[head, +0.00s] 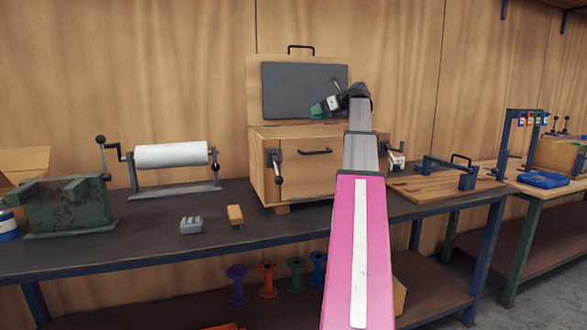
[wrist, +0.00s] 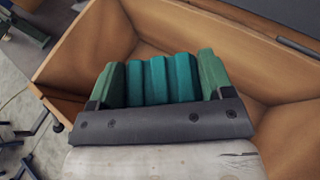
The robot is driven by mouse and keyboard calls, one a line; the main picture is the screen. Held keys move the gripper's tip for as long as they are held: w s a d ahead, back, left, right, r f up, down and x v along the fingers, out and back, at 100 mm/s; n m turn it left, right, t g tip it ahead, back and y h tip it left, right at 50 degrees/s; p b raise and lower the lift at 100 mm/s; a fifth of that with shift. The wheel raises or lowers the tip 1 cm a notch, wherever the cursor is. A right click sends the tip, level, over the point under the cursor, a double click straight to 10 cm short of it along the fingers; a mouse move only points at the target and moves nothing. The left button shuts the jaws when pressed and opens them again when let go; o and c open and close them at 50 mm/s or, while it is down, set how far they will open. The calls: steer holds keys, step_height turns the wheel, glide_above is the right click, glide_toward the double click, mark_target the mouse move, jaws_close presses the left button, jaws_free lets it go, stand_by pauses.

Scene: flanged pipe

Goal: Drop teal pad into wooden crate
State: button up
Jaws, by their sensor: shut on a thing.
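My gripper (wrist: 163,72) is shut on the teal pad (wrist: 160,84), a ridged block held between its two green fingers. In the wrist view the pad is over the open inside of the wooden crate (wrist: 75,52), whose walls show around it. In the head view my gripper (head: 322,107) is above the crate (head: 320,178), in front of its raised lid (head: 290,88). The pad is hard to tell from the green fingers there. The crate's floor is largely hidden by the gripper and pad.
The crate stands on a dark workbench (head: 130,240) with front latches and a handle. To its left are a white roll (head: 172,155), a green metal block (head: 65,207), a grey block (head: 191,225) and an orange-brown block (head: 235,215). A wooden board (head: 440,187) lies right.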

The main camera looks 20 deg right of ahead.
steer(key=shift+f, duration=2.9)
steer(key=o, duration=0.9)
steer(key=v, duration=1.1)
